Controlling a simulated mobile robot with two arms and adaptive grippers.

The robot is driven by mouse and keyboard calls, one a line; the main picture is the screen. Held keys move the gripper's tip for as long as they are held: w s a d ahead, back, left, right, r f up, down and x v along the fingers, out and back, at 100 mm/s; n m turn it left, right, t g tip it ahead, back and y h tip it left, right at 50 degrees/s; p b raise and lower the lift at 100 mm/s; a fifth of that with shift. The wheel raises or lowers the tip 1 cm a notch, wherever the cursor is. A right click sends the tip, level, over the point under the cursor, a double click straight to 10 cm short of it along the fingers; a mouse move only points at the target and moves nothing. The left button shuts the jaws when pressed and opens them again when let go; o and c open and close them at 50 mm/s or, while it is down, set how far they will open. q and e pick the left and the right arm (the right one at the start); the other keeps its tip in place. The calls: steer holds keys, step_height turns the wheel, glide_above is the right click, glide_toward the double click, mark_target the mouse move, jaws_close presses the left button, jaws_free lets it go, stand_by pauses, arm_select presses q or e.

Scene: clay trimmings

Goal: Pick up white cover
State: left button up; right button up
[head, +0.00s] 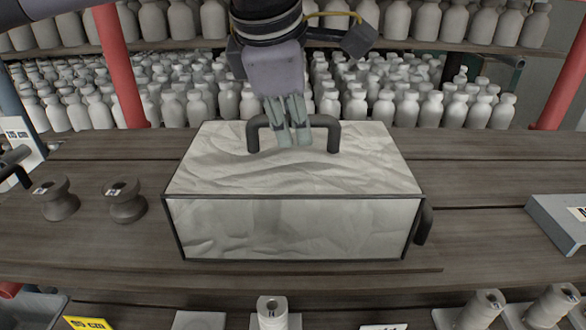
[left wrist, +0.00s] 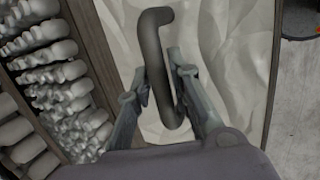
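The white cover (head: 290,165) is the creased, pale top of a dark-framed box on the wooden bench, with a dark bent handle (head: 333,135) standing on it. My left gripper (head: 292,140) reaches down from above at the handle, its fingers over the handle's middle and hiding part of it. In the left wrist view the handle (left wrist: 152,40) runs between the two spread fingers of the gripper (left wrist: 157,78), and the pale cover (left wrist: 216,40) lies beyond. Firm contact on both sides does not show. My right gripper is not in view.
The box's pale front panel (head: 290,228) faces me, with another dark handle (head: 424,222) on its right side. Two dark spools (head: 125,203) stand to the left. A grey box (head: 560,220) is at the right edge. Shelves of pale bottles fill the back, between red posts (head: 120,65).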

arm_select(q)
jaws_close()
steer(key=shift+r, duration=0.1)
stand_by(0.6)
